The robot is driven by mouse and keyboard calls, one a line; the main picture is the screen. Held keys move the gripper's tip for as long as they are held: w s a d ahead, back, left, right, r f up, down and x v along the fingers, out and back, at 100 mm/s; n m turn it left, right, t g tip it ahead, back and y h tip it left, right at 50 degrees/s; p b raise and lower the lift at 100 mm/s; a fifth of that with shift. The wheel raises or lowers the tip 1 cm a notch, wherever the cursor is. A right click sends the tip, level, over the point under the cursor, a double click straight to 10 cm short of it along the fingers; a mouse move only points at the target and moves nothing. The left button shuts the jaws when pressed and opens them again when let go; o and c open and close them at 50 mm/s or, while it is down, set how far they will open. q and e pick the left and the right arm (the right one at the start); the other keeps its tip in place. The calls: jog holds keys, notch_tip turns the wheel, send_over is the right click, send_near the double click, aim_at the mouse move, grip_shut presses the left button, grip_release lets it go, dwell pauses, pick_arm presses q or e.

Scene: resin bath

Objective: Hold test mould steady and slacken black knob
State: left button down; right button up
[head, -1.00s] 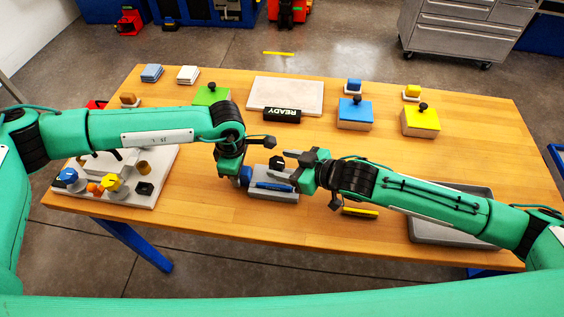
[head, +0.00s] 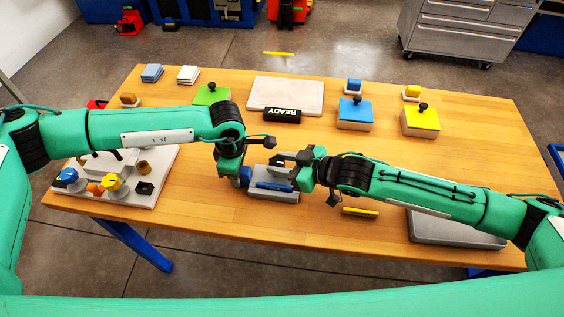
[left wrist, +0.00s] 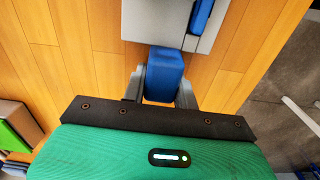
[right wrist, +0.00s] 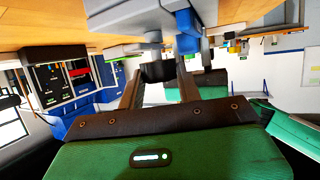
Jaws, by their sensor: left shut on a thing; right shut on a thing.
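The test mould (head: 284,197) is a grey block with a blue bar on it, near the front middle of the table. My left gripper (head: 246,160) is shut on the blue handle (left wrist: 164,74) at the mould's end, with one finger on each side. The grey block also shows in the left wrist view (left wrist: 150,22). My right gripper (head: 283,163) is level above the mould and shut on the black knob (right wrist: 157,72), which sits between its fingers in the right wrist view. In the head view the fingers partly hide the knob.
A white board with coloured knobs (head: 160,178) lies at the left. Green (head: 211,94), blue (head: 354,112) and yellow (head: 420,122) blocks stand behind. A READY sign (head: 282,115) lies before a pale slab (head: 285,92). A grey tray (head: 425,229) and yellow strip (head: 360,212) lie right.

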jog(key=shift+n+g+y, duration=0.4)
jog(key=shift+n+g, duration=0.1)
jog(key=o, duration=1)
jog(key=v, duration=1.2)
jog(key=shift+w, duration=0.1)
pick_arm(q)
jog(key=c, duration=1)
grip_release()
